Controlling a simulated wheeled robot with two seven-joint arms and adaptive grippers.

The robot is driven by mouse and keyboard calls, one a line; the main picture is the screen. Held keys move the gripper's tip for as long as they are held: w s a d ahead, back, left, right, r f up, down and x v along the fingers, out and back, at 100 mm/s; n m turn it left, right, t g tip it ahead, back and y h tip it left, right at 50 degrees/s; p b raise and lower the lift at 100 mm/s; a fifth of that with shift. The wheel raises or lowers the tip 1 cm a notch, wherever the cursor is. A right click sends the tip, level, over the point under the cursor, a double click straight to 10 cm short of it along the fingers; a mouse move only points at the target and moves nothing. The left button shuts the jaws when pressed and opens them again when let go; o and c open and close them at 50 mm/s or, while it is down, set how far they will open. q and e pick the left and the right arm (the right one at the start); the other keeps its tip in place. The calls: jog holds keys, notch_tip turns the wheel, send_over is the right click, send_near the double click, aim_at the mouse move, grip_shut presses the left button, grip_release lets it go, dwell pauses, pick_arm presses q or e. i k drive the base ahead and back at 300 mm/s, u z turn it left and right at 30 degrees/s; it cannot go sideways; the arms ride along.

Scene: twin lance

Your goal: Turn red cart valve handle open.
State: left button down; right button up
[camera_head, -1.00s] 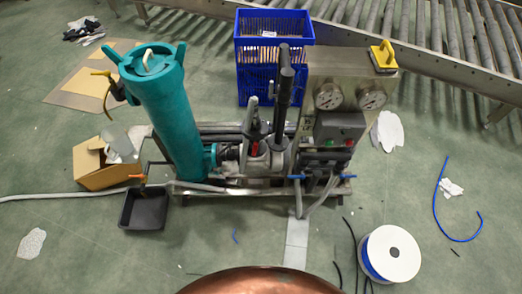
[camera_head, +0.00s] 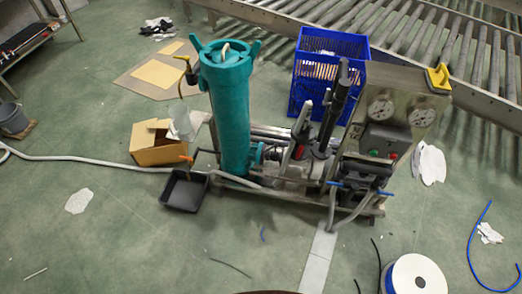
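The wheeled cart carries a tall teal filter housing (camera_head: 232,112), a pump with black and grey upright levers (camera_head: 333,108), and a steel panel with two round gauges (camera_head: 381,108). A small red part (camera_head: 299,151) shows among the pump fittings; I cannot tell whether it is the valve handle. An orange-red handle (camera_head: 187,158) sits on a fitting low at the left of the housing, above a black tray. Blue handles (camera_head: 340,184) sit on the front pipes. Neither of my grippers is in view.
The black tray (camera_head: 184,190) and an open cardboard box (camera_head: 158,143) stand left of the cart. A blue crate (camera_head: 327,72) and a roller conveyor (camera_head: 420,55) are behind. A grey hose (camera_head: 80,160) crosses the floor. A white spool (camera_head: 416,276) is front right. The front left floor is mostly clear.

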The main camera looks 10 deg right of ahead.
aim_at(299, 152)
jog(key=u, duration=1.35)
jog(key=i, duration=1.15)
jog(key=z, duration=2)
